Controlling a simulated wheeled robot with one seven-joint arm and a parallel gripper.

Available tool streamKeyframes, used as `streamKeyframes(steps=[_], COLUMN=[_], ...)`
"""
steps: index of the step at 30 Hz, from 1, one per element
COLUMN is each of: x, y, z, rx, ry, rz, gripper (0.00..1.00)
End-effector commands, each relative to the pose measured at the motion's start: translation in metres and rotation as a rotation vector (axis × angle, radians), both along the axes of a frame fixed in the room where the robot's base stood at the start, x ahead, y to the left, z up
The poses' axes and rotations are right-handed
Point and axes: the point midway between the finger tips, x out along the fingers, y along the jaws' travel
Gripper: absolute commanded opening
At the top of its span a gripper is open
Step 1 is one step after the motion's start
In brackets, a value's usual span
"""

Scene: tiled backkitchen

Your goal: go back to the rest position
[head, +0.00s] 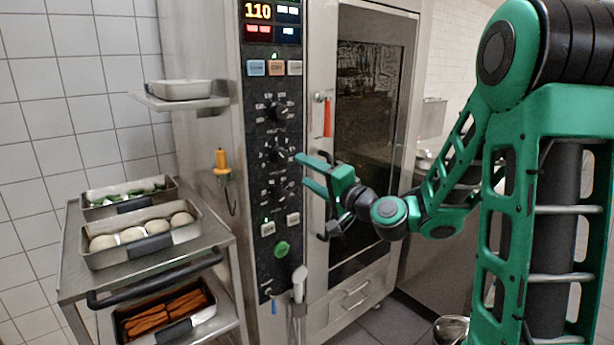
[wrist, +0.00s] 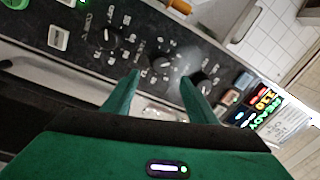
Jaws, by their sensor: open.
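My gripper (head: 306,172) is green and is in front of the oven's black control panel (head: 268,125) in the head view. Its two fingers are apart and nothing is between them. In the wrist view the two fingertips of my gripper (wrist: 160,82) point at the panel's knobs (wrist: 162,65). I cannot tell whether a fingertip touches the panel. The display (head: 258,12) at the top of the panel reads 110 in lit digits.
The oven door (head: 372,120) with its dark glass is shut, right of the panel. A metal trolley (head: 75,262) at the left carries trays with dough pieces (head: 140,232) and other food. A small shelf (head: 160,101) holds a metal tray (head: 182,88).

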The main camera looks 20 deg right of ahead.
Motion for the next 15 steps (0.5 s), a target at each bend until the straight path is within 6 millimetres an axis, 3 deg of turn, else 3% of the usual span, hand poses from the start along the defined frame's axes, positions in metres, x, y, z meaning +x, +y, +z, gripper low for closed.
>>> streamKeyframes(steps=[9, 11, 15], x=[-0.003, -0.007, -0.029], y=[0.005, 0.01, 0.021], z=[-0.004, -0.011, -0.044], rx=[-0.038, -0.094, -0.314], ry=[0.014, 0.035, 0.144], rz=[0.016, 0.038, 0.113], gripper=[0.52, 0.52, 0.52])
